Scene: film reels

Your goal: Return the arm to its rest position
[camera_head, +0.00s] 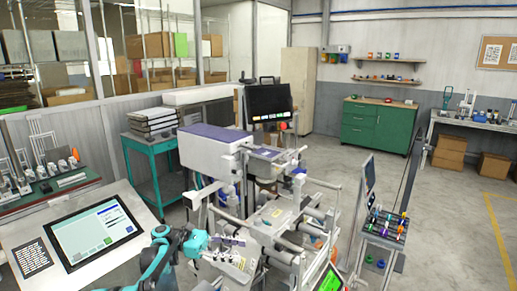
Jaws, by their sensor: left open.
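My left arm (156,257) is teal and dark and comes in at the bottom, left of the middle. Its wrist bends to the right, and the small left gripper (238,241) is open in front of the grey film machine (275,222). I see no reel between its fingers. I cannot tell whether the fingers touch the machine. My right gripper is not in view.
A sloped console with a touchscreen (94,232) stands at the left, close to my left arm. A teal cart (170,186) is behind it. A rack with coloured spools (388,222) stands right of the machine. The floor (450,235) at the right is mostly clear.

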